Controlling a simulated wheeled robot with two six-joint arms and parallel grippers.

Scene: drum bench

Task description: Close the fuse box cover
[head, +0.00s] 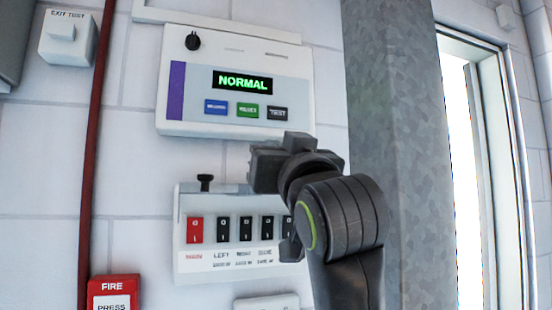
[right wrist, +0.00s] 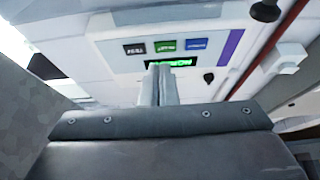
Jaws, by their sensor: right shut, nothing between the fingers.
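The white fuse box (head: 181,255) is on the wall in the head view. Its row of one red switch (head: 195,230) and several black switches (head: 223,229) is exposed. The cover seems raised at the top edge, seen nearly edge-on, with a black knob (head: 205,182) on it; its outline is hard to make out. The knob also shows in the right wrist view (right wrist: 265,10). My right gripper (head: 262,168) is shut and empty, in front of the fuse box's upper right part, hiding some of it. Its closed fingers show in the wrist view (right wrist: 160,72). My left gripper is not in view.
A panel reading NORMAL (head: 290,65) is right above the fuse box. A red fire call point (head: 114,290) is at lower left, beside a red pipe (head: 95,140). An exit test box (head: 68,40) is at upper left. A grey metal column (head: 395,110) stands at right.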

